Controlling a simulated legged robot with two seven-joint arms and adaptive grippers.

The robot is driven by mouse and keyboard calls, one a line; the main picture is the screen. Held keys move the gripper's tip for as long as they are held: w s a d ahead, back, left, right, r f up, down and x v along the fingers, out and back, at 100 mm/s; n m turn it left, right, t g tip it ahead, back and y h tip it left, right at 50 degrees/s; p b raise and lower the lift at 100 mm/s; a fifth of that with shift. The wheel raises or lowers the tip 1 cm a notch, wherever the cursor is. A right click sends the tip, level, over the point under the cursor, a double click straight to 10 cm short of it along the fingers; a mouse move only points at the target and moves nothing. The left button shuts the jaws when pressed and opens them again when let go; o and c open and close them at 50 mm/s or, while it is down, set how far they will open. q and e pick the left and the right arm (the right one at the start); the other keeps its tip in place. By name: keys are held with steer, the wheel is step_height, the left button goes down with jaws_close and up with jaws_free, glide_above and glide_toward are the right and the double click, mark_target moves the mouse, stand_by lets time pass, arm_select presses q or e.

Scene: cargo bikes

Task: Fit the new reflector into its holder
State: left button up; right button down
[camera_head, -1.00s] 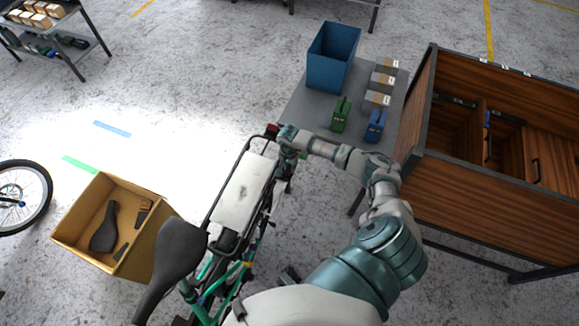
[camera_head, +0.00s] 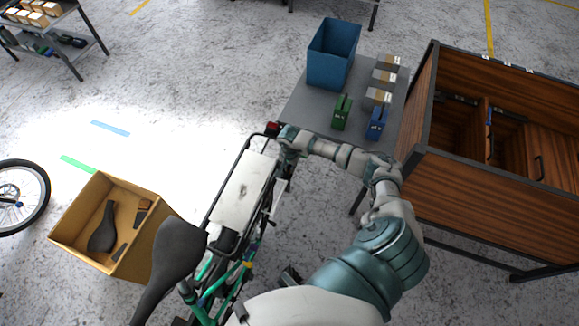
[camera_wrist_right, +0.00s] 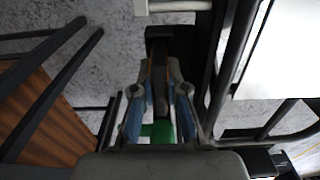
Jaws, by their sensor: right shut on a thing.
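The red reflector (camera_head: 271,128) shows at the rear end of the bike's rack, just left of my right gripper (camera_head: 281,134). In the right wrist view my right gripper (camera_wrist_right: 160,75) is shut on a narrow dark piece, which I take to be the reflector, seen edge-on. A dark block lies at the fingertips; the holder cannot be made out clearly, so I cannot tell how far the reflector sits in it. The cargo bike (camera_head: 240,190) has a green frame, a white rack pack and a black saddle (camera_head: 177,252). My left gripper is out of view.
A grey table (camera_head: 305,108) beyond the bike carries a blue bin (camera_head: 331,55), several small boxes, a green case (camera_head: 341,113) and a blue case (camera_head: 376,123). A wooden cargo box (camera_head: 465,190) stands at right. An open cardboard box (camera_head: 140,262) sits left of the bike.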

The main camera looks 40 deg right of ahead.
steer(key=shift+f, duration=0.15)
steer(key=shift+r+p, duration=0.55)
steer(key=shift+r, duration=0.5)
steer(key=shift+f+b, duration=0.9)
steer(key=shift+f, duration=0.15)
steer(key=c, duration=1.1)
jaws_free()
steer(key=shift+r, duration=0.1)
steer(key=shift+r, duration=0.1)
